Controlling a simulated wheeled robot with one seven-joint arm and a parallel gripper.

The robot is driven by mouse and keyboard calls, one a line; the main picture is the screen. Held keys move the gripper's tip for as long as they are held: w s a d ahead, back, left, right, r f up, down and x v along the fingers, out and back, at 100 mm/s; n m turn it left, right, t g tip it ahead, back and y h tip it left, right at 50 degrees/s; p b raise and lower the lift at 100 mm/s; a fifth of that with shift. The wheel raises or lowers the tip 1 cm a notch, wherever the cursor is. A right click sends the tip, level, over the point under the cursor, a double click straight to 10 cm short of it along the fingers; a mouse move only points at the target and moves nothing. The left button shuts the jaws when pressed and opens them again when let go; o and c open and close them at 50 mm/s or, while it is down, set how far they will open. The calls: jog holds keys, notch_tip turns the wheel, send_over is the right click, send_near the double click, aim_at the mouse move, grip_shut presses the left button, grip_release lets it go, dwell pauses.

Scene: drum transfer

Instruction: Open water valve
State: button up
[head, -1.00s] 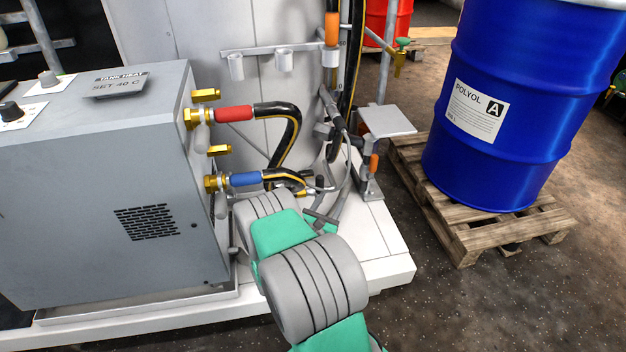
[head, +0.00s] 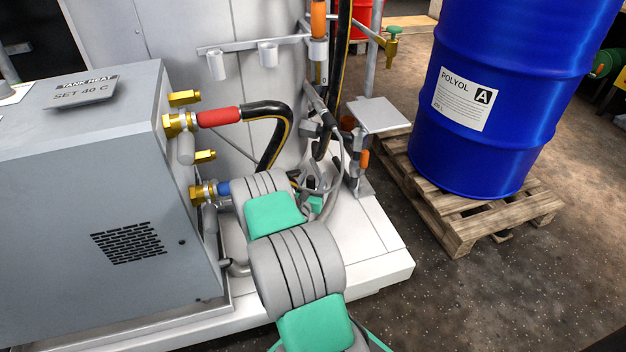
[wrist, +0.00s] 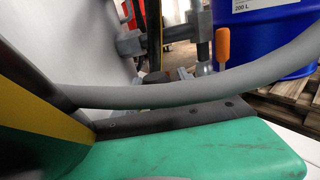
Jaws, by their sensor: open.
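A brass tap with a green handle (head: 392,42) stands at the back. An orange handle (head: 364,158) is on pipework by the column; an orange handle also shows in the wrist view (wrist: 223,48). I cannot tell which is the water valve. My gripper (head: 316,203) is open, mostly hidden behind my arm, among the hoses right of the lower fitting.
A grey hose (wrist: 190,94) crosses close in front of the wrist camera, and a black-and-yellow shape (wrist: 35,95) fills its left side. A blue drum (head: 500,100) stands on a wooden pallet (head: 455,225) at the right. Floor in front of the pallet is clear.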

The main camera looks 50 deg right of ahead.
jog(key=shift+c, duration=0.6)
grip_shut()
dwell(0.8)
